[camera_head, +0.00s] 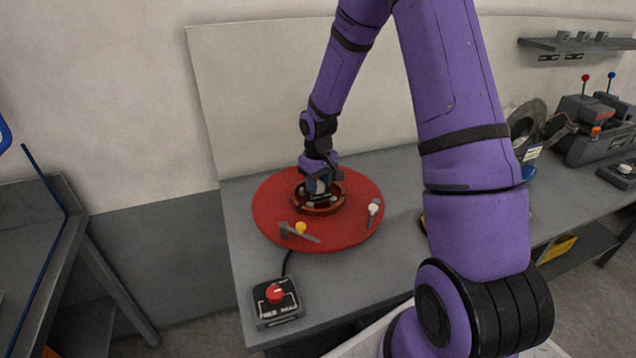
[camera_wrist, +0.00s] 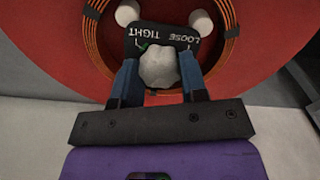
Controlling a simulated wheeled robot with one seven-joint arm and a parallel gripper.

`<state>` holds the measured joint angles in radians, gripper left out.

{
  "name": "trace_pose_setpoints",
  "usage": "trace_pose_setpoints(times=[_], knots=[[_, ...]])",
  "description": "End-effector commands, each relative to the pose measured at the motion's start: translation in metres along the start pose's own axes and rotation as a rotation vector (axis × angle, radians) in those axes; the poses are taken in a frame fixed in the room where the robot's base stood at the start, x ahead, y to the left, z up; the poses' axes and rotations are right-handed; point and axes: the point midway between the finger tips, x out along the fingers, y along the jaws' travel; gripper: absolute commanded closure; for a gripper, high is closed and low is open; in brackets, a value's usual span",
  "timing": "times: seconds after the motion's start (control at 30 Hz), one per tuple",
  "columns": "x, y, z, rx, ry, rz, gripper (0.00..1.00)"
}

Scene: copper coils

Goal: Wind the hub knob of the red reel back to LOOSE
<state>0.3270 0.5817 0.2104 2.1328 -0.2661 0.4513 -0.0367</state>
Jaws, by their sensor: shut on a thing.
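The red reel (camera_head: 270,222) lies flat on the grey bench as a wide disc, with a copper coil ring at its centre. The wrist view shows the reel (camera_wrist: 57,52), the copper coil (camera_wrist: 95,45) and a dark plate (camera_wrist: 135,42) lettered LOOSE and TIGHT. The pale lobed hub knob (camera_wrist: 159,66) sits at the plate's edge. My gripper (camera_wrist: 160,75) has its two blue fingers on either side of the knob, shut on it. In the head view my gripper (camera_head: 318,190) points down over the hub and hides the knob.
A control box with a red button (camera_head: 275,293) stands at the bench's front left. A grey machine (camera_head: 595,125) stands at the right.

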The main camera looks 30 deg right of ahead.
Motion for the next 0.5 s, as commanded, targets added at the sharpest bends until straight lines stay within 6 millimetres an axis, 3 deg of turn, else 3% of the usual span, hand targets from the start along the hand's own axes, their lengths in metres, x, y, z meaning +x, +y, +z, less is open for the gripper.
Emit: trace_pose_setpoints(times=[0.5], knots=[[-0.0001,0.0009,-0.0006,-0.488,0.002,0.000,0.84]])
